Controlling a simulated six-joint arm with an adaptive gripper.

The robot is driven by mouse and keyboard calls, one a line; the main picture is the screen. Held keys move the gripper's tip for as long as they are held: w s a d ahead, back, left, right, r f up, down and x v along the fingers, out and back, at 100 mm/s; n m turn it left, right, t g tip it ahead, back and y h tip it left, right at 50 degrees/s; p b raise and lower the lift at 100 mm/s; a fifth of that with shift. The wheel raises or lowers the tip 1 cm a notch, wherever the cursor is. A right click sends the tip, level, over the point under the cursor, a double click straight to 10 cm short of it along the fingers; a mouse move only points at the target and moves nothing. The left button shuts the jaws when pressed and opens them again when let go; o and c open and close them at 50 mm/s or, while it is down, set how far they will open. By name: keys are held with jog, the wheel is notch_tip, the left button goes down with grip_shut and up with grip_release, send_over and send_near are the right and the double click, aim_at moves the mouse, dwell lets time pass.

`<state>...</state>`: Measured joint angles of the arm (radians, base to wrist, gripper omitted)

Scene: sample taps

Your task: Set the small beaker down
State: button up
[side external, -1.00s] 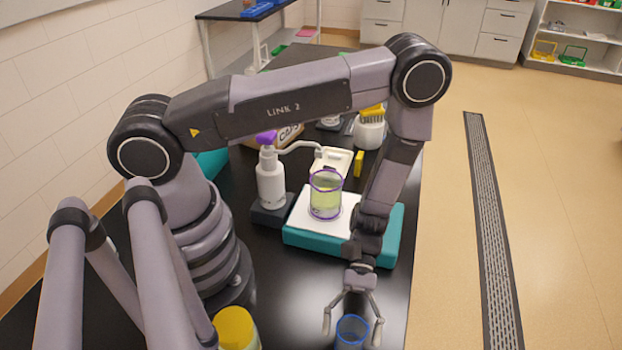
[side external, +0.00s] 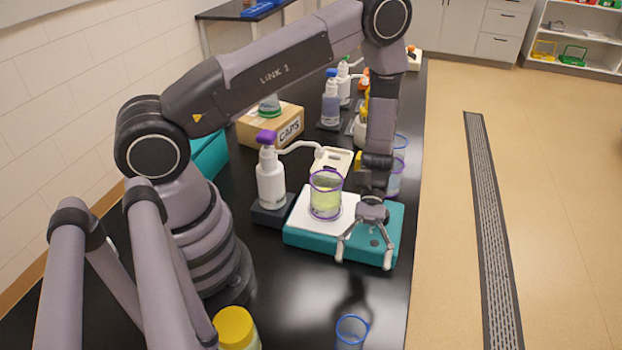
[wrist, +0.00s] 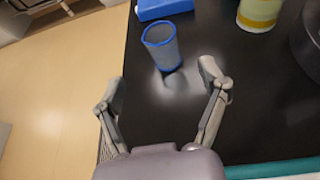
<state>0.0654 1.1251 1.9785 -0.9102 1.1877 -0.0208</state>
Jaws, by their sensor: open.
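The small beaker, taken to be the blue-rimmed clear one (side external: 350,333), stands upright on the black bench near the bottom of the side view. It also shows in the wrist view (wrist: 163,47), beyond my fingertips. My gripper (side external: 364,256) is open and empty, raised above the bench in front of the teal-based scale and apart from the beaker. Both spread fingers show in the wrist view (wrist: 163,75) with nothing between them. A larger purple-rimmed beaker (side external: 325,200) with yellow-green liquid stands on the scale's white top.
The teal scale (side external: 302,236) lies behind my gripper. A white pump bottle (side external: 270,182) stands left of it, its spout reaching right. A yellow-lidded jar (side external: 236,328) is at the front left. A CAPS box (side external: 270,128) and more bottles stand farther back. The bench's right edge is close.

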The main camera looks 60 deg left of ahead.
jog(key=a+r+m+t+y, duration=0.3)
jog(key=a+r, duration=0.1)
jog(key=r, duration=0.6)
jog(key=a+r+m+t+y, duration=0.2)
jog(key=a+r+m, duration=0.1)
jog(key=r, duration=0.7)
jog(key=s+a+r+m+t+y, duration=0.3)
jog(key=s+a+r+t+y, duration=0.2)
jog(key=s+a+r+t, duration=0.4)
notch_tip(320, 180, up, 3)
jog(key=shift+s+r+m, duration=0.1)
jog(key=shift+s+m, duration=0.2)
jog(key=shift+s, duration=0.6)
